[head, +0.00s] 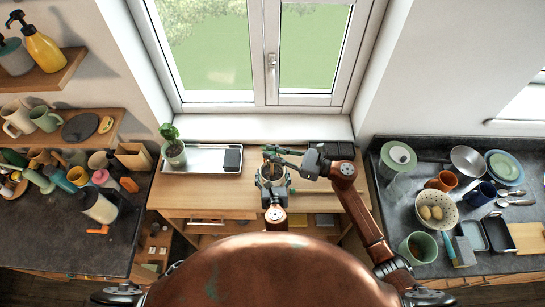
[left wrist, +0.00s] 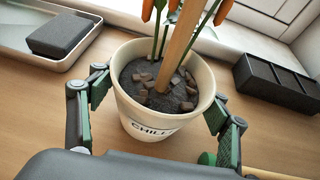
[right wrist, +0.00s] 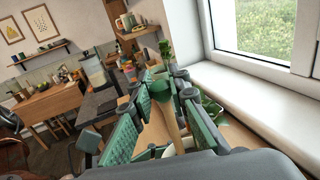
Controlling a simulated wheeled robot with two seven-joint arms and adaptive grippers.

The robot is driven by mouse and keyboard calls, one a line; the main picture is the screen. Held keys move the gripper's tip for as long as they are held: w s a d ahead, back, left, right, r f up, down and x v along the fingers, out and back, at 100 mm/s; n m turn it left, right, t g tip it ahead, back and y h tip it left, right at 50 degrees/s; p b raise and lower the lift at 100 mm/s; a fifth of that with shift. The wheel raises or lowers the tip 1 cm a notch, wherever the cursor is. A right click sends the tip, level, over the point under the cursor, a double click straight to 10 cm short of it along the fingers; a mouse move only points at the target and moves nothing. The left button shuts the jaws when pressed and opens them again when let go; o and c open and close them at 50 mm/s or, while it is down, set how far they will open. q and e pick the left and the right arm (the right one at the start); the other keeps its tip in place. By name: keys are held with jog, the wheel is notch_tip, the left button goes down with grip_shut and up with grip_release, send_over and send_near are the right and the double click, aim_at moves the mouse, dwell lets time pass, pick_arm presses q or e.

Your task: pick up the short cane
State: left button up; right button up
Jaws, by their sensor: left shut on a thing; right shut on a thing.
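A cream pot (left wrist: 150,118) marked "CHILL" stands on the wooden bench with dark soil in it. A pale wooden cane (left wrist: 182,40) rises from the soil, leaning slightly, among green stems with orange parts. My left gripper (left wrist: 157,108) has a green-padded finger on each side of the pot and is shut on it; it also shows in the head view (head: 272,180). My right gripper (head: 285,154) is above the pot, reaching in from the right. In the right wrist view a wooden cane (right wrist: 173,126) runs between its green pads, and it is shut on this cane.
A metal tray (head: 205,168) with a dark block (head: 233,159) and a small potted plant (head: 175,153) lie left on the bench. A black compartment tray (left wrist: 280,83) sits behind right. The window sill (head: 255,128) bounds the back. Cluttered counters flank the bench.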

aim_at(273, 182)
pick_arm(q)
jog(key=shift+a+f, duration=0.1)
jog(key=shift+f, duration=0.15)
pick_arm(e)
notch_tip(273, 182, up, 26)
jog(key=shift+r, duration=0.15)
jog(key=s+r, duration=0.4)
jog(key=s, duration=0.3)
jog(key=shift+d, duration=0.25)
dwell(0.6)
pick_arm(q)
jog(key=o, duration=1.3)
jog(key=shift+w+r, duration=0.1)
jog(key=shift+r, duration=0.05)
jog(key=shift+o, duration=0.7)
jog(key=shift+r, duration=0.1)
pick_arm(e)
jog(key=shift+w, duration=0.1)
pick_arm(q)
jog(key=shift+v, duration=4.55)
pick_arm(e)
jog(key=shift+f, duration=0.15)
